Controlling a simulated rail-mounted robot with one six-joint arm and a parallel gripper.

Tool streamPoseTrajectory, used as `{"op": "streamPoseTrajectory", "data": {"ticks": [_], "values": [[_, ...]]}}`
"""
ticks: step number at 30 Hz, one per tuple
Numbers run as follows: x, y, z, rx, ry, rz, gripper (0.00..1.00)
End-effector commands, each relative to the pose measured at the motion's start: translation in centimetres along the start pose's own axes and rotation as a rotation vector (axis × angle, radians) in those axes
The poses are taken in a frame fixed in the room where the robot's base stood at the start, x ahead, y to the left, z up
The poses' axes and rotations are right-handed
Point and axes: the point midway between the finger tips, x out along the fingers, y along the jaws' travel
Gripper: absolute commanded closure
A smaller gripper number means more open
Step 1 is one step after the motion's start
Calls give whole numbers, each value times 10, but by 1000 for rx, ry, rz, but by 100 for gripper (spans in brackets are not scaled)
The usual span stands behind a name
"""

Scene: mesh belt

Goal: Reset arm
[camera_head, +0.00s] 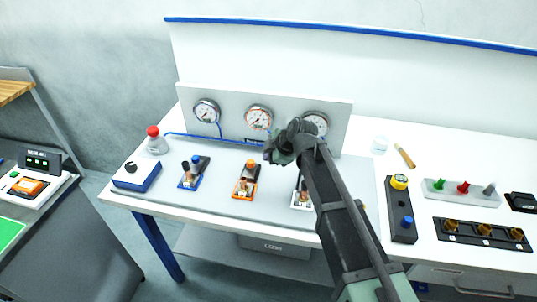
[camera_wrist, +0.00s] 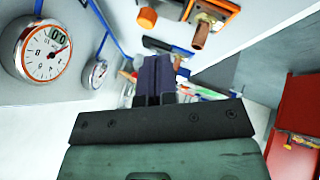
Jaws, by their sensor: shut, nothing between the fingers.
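My arm reaches up from the lower right in the head view, over the white workbench (camera_head: 290,222). My gripper (camera_head: 274,155) is in front of the gauge panel, left of the right-hand gauge and just below the middle one. In the wrist view my gripper (camera_wrist: 158,75) is shut, its dark fingers together with nothing between them. The middle gauge (camera_head: 258,117) has an orange rim. An orange-based valve (camera_head: 244,185) stands below it, apart from my gripper. My arm partly covers the white-based valve (camera_head: 301,198) and the right-hand gauge (camera_head: 317,121).
A yellow-and-black control box (camera_head: 401,215) and a black rack of brass fittings (camera_head: 484,233) stand right. The air above the bench front left is clear.

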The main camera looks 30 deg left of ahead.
Motion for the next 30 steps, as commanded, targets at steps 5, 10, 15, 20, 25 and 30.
{"op": "streamPoseTrajectory", "data": {"ticks": [5,10,15,20,25,30], "values": [[0,-1,1,3,-1,0,100],[-30,-23,47,182,-65,-10,100],[-111,-98,156,718,-248,-7,100],[-197,-202,239,1343,-463,63,100],[-268,-307,278,1926,-665,195,100],[-294,-348,286,2173,-753,276,100]]}}
